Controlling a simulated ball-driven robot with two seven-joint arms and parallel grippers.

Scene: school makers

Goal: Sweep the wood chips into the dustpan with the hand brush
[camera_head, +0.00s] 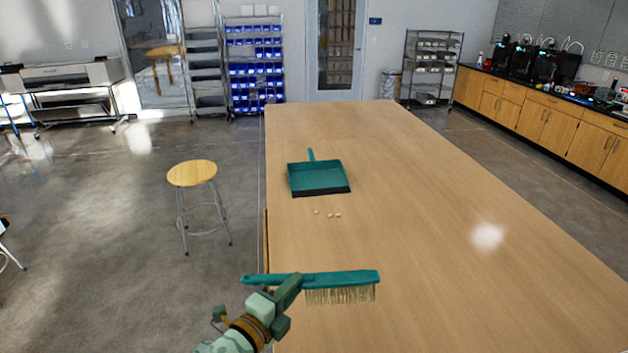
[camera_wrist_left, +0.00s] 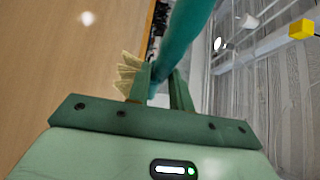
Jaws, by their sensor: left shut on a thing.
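A teal hand brush (camera_head: 340,279) with pale bristles is in my left gripper (camera_head: 290,288), at the near left of the table. My left gripper is shut on the brush handle, and the bristles point down. In the left wrist view the teal handle (camera_wrist_left: 183,35) runs up between the fingers (camera_wrist_left: 160,85), with some bristles (camera_wrist_left: 128,75) at left. A teal dustpan (camera_head: 318,177) with a dark front lip lies farther back on the table, lip facing me. Several small wood chips (camera_head: 331,215) lie just in front of the lip. My right gripper does not show.
The long wooden table (camera_head: 430,230) is otherwise clear, with free room to the right. Its left edge is close to the dustpan and chips. A round stool (camera_head: 192,173) stands on the floor left of the table.

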